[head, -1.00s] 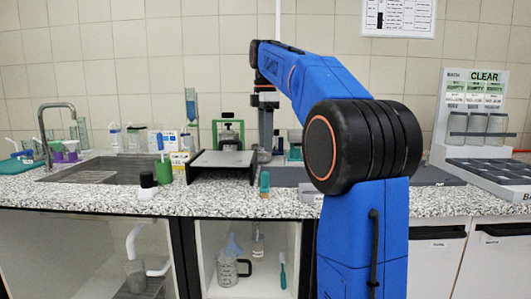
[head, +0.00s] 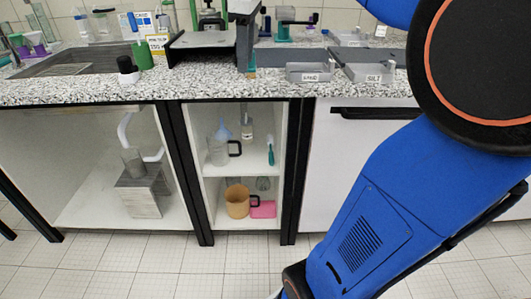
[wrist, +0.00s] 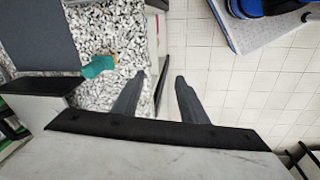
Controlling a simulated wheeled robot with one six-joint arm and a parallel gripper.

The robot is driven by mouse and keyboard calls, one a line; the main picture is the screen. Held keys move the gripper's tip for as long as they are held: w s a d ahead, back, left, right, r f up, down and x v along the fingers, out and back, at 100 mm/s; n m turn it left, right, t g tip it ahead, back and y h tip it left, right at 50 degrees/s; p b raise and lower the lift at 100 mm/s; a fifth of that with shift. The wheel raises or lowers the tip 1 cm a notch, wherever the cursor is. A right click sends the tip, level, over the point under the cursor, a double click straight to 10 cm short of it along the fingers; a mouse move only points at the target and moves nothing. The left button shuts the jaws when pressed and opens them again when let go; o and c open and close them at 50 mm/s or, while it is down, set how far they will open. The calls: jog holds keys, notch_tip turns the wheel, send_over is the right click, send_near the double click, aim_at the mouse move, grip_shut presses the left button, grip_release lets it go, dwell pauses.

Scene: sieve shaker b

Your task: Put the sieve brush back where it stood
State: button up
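A small teal-handled piece with a tan lower end, which looks like the sieve brush (head: 252,66), stands near the counter's front edge in the head view. It also shows in the wrist view (wrist: 98,66), left of the fingers and apart from them. My gripper (wrist: 159,77) is open in the wrist view, with nothing between its two dark fingers. The fingertips lie over the counter's front edge, one on each side of it in the picture. In the head view I cannot clearly make out my gripper.
A raised platform (head: 203,39) and a black-capped bottle (head: 127,70) stand left of the brush; grey trays (head: 310,72) lie to its right. Another teal-handled tool (head: 271,152) is on the shelf below, near a jug (head: 218,151).

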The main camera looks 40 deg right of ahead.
jog(key=s+a+f+m+t, duration=0.1)
jog(key=s+a+f+m, duration=0.2)
jog(key=s+f, duration=0.6)
jog(key=s+a+f+m+t, duration=0.2)
jog(key=s+a+f+m, duration=0.2)
jog(key=s+f, duration=0.6)
notch_tip(320, 180, down, 6)
jog(key=shift+s+a+f+m, duration=0.15)
jog(key=shift+a+m, duration=0.1)
jog(key=shift+m, duration=0.75)
